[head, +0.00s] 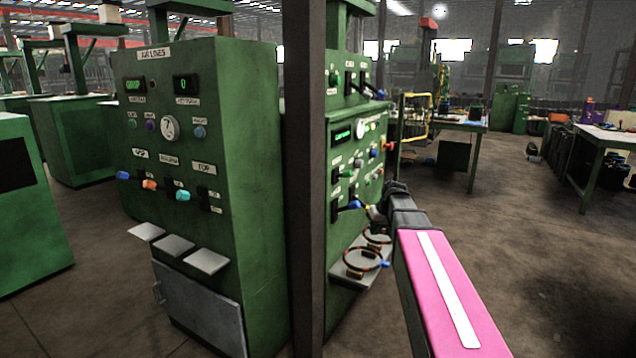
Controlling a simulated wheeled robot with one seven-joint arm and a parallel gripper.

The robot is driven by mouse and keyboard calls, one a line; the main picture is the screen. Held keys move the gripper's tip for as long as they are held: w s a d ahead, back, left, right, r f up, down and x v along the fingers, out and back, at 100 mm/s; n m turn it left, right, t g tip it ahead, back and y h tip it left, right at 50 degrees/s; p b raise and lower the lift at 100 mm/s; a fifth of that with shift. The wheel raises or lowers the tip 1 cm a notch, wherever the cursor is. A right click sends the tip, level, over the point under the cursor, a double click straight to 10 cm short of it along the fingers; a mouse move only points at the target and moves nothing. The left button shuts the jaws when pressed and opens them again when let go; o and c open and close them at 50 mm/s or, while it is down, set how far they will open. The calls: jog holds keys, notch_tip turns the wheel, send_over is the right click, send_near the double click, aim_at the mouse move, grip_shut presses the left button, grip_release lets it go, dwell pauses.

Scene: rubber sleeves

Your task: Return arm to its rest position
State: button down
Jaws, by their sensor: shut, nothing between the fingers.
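My arm reaches in from the lower right, with a pink link (448,290) bearing a white stripe and dark grey joints (405,215) beyond it. My gripper (374,214) is small and partly hidden at the arm's far end. It looks shut and empty, in front of the green control machine (345,285) right of the post. It appears close to a blue-ended fitting (352,205) on that panel; I cannot tell whether they touch. Below it, dark rings with orange bands (362,259) rest on a grey shelf (345,270).
A dark vertical post (303,180) stands between that machine and a larger green cabinet (252,190) with knobs and small grey shelves (206,261). Workbenches (445,124) stand at the back right. The floor (540,240) right of my arm is open.

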jog(key=s+a+f+m+g+h, duration=0.1)
jog(key=s+f, duration=0.8)
jog(key=s, duration=0.2)
jog(key=s+a+f+m+g+h, duration=0.1)
jog(key=s+f+h, duration=0.1)
jog(key=s+f, duration=0.7)
jog(key=s, duration=0.2)
jog(key=shift+s+m+g, duration=0.3)
jog(key=shift+s+g, duration=0.05)
jog(key=shift+g, duration=0.05)
jog(key=shift+w+f, duration=0.1)
